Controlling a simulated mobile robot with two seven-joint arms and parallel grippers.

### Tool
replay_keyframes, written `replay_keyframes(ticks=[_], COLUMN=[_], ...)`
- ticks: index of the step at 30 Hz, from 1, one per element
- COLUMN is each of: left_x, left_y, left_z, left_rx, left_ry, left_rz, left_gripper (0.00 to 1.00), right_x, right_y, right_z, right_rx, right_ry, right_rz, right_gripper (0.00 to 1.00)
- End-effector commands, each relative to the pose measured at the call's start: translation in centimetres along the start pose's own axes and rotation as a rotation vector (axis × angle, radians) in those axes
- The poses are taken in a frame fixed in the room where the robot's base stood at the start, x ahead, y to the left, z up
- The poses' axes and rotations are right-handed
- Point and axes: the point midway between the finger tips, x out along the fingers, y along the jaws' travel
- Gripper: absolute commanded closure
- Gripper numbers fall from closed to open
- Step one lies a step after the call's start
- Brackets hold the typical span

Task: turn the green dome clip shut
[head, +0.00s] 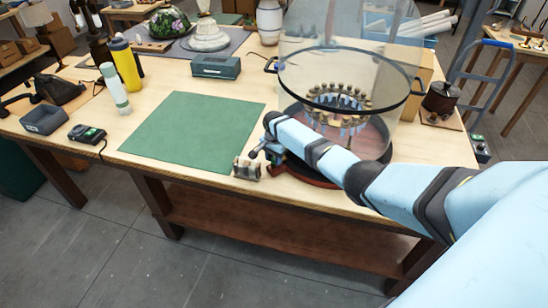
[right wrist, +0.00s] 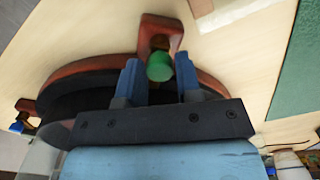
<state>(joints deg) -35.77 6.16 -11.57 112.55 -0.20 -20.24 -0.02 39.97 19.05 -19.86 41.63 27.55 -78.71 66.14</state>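The green dome clip (right wrist: 159,67) shows in the right wrist view as a round green knob on a reddish-brown bracket (right wrist: 160,32) at the edge of the dome's base. My right gripper (right wrist: 158,72) has its two blue fingers apart, one on each side of the knob. I cannot tell if they touch it. In the head view my right gripper (head: 272,152) is low at the left front of the glass dome (head: 345,75), and the clip is hidden there. The dome stands on a round reddish base (head: 310,178). My left gripper is not in view.
A green mat (head: 195,132) lies left of the dome, mostly clear. A small metal block (head: 246,169) sits at the table's front edge near my right gripper. A grey-green box (head: 216,67), bottles (head: 126,65) and a dark pot (head: 441,98) stand farther off.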

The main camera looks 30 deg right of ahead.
Motion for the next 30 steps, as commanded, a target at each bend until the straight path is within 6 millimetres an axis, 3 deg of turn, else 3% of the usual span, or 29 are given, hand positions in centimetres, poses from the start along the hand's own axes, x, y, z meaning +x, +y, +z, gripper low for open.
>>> replay_keyframes(ticks=[1,2,14,17,30], left_x=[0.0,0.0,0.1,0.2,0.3], left_y=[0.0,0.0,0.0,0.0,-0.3], left_z=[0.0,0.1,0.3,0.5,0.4], left_rx=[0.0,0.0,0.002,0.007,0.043], left_ry=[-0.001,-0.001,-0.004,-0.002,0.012], left_rz=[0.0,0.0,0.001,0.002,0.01], left_gripper=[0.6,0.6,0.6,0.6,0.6], right_x=[0.0,0.0,-0.7,-1.9,-11.4], right_y=[0.0,0.0,-0.1,0.0,0.0], right_z=[0.0,0.0,-0.1,-0.1,-0.1], right_rx=[0.0,0.0,-0.001,-0.001,-0.001], right_ry=[0.0,0.0,0.001,0.002,0.001], right_rz=[0.001,0.0,-0.002,-0.002,-0.003], right_gripper=[0.56,0.49,0.49,0.49,0.49])
